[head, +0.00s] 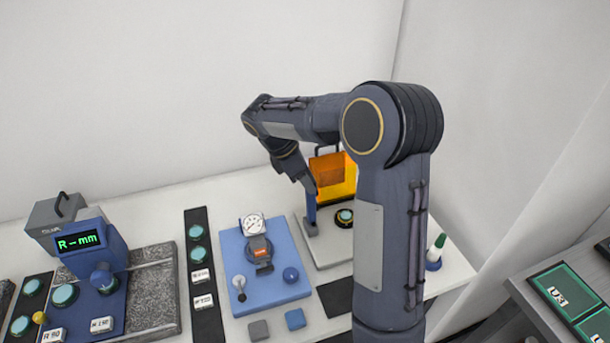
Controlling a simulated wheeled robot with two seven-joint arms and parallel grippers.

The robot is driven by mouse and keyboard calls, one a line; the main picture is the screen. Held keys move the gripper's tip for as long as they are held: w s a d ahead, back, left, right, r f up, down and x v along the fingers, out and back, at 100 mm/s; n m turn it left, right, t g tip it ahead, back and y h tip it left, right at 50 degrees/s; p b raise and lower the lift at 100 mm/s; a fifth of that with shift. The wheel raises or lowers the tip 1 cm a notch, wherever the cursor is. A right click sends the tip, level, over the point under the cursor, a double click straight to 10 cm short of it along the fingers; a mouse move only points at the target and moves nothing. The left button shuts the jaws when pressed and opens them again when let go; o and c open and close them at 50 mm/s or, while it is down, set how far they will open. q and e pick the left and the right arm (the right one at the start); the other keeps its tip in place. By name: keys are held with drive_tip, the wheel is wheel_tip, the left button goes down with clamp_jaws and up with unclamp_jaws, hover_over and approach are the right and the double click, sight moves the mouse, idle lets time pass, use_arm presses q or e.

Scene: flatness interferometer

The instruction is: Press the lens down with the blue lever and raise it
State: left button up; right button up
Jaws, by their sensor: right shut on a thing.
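My right gripper (306,187) comes down from the back at the left side of the orange-windowed instrument (335,175), beside a blue upright piece (311,212). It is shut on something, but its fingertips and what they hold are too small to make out. A dark-ringed lens (345,217) lies on this instrument's grey base (332,252). At the left, a blue ball knob (103,275) stands beside a teal disc, perhaps a lens (65,295), on the blue instrument whose display (79,242) reads "R – mm". I cannot tell which part is the blue lever. My left gripper is out of view.
A blue plate (235,255) carries a dial gauge (252,224), a grey-balled lever (240,290) and another blue ball (290,274). A black strip (196,270) holds teal discs and labels. My right arm hides part of the table.

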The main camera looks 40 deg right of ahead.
drive_tip(key=shift+a+f, duration=0.5)
drive_tip(key=shift+a, duration=0.2)
drive_tip(key=o, duration=1.4)
drive_tip(key=shift+w+a, duration=0.25)
drive_tip(key=shift+w, duration=0.15)
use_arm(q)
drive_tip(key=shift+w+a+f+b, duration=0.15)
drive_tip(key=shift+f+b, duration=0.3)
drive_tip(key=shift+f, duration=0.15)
use_arm(e)
drive_tip(key=v, duration=0.8)
drive_tip(key=shift+s+d, duration=0.2)
